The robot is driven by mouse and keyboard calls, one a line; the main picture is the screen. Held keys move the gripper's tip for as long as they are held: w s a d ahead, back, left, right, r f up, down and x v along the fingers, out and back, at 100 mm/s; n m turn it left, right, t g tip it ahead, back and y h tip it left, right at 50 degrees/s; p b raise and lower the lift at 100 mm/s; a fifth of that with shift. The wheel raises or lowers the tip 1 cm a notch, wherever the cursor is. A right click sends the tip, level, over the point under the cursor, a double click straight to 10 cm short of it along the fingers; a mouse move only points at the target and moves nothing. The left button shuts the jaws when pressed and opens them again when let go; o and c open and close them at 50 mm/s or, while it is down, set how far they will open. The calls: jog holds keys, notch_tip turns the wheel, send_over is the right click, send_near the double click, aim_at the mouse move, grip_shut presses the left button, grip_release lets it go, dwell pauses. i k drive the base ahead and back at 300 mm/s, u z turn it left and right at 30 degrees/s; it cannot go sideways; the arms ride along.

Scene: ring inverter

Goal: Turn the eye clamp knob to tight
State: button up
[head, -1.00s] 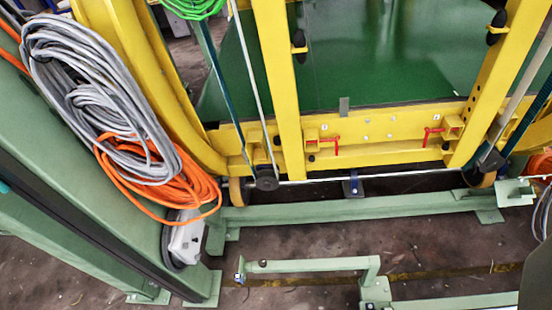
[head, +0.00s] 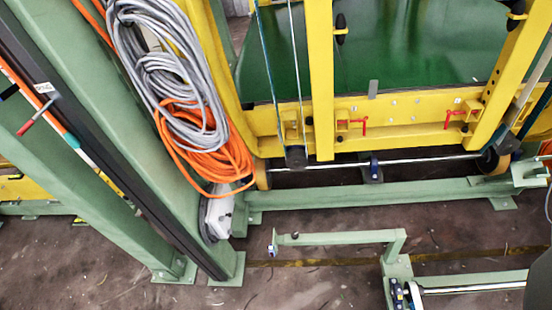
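I cannot pick out a part that is surely the eye clamp knob. Small red clamp handles sit on the lower yellow beam, one at the middle (head: 364,123) and one further right (head: 455,115). Another small red handle (head: 38,115) shows on the pole at the far left. A dark knob (head: 340,29) sits on the yellow upright. My gripper is not in view.
Grey cable (head: 165,70) and orange cable (head: 200,140) hang on a green post (head: 100,100) at left. A low green rail (head: 360,195) crosses below the yellow frame (head: 400,135). A green bracket (head: 345,238) stands in front. Bare floor (head: 310,285) lies at the bottom middle.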

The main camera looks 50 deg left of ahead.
aim_at(294, 236)
jog(key=u, duration=0.05)
jog(key=k, duration=0.15)
jog(key=u, duration=0.3)
jog(key=i, duration=1)
jog(key=z, duration=0.05)
